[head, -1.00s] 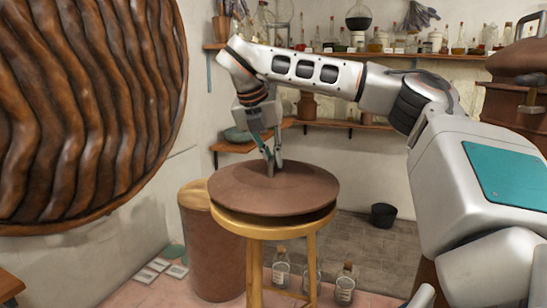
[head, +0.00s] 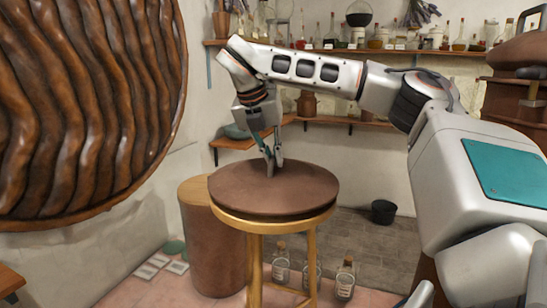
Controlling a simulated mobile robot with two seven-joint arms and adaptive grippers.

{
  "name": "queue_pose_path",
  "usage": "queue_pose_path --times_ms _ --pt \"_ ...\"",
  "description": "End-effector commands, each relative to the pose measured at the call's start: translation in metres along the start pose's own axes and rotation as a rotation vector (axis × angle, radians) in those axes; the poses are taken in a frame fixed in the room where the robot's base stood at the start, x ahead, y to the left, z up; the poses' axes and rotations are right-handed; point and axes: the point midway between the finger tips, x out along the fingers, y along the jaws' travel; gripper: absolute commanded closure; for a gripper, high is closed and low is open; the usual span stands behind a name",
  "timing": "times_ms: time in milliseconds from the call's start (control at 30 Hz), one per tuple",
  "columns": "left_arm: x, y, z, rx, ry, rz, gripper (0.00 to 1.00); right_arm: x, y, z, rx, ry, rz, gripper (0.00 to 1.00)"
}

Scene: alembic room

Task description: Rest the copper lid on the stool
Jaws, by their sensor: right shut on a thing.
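The copper lid (head: 300,193), a wide brown disc, lies flat on top of the wooden stool (head: 255,226), covering nearly all of its seat. Only the stool's yellow rim and legs show below it. My right gripper (head: 272,166) points down over the lid's middle, its fingers shut on the lid's central knob, which is mostly hidden between them. My left gripper does not show.
A brown cylindrical drum (head: 212,245) stands close to the left of the stool. Glass bottles (head: 345,279) stand on the floor by the stool's legs. A black bucket (head: 383,212) is farther back. Shelves with bottles line the wall. A large ribbed brown disc (head: 85,110) fills the upper left.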

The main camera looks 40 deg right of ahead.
Motion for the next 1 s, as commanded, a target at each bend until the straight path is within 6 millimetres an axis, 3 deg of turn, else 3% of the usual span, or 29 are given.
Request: queue_pose_path --times_ms 33,133,567,667,1000 --pt "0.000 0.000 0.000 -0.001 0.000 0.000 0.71 -0.001 0.000 0.000 0.001 -0.002 0.002 1.00" --pt "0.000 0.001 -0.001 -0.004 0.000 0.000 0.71 -0.001 0.000 0.000 0.001 -0.002 0.002 0.73" --pt "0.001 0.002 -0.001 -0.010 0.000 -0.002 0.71 -0.005 0.000 0.000 -0.001 -0.001 0.000 0.73" --pt "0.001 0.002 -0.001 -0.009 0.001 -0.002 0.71 -0.017 0.001 0.000 -0.001 -0.004 0.000 0.73" --pt "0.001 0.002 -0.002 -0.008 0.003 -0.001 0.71 -0.086 0.000 0.001 0.002 -0.005 0.002 0.73"
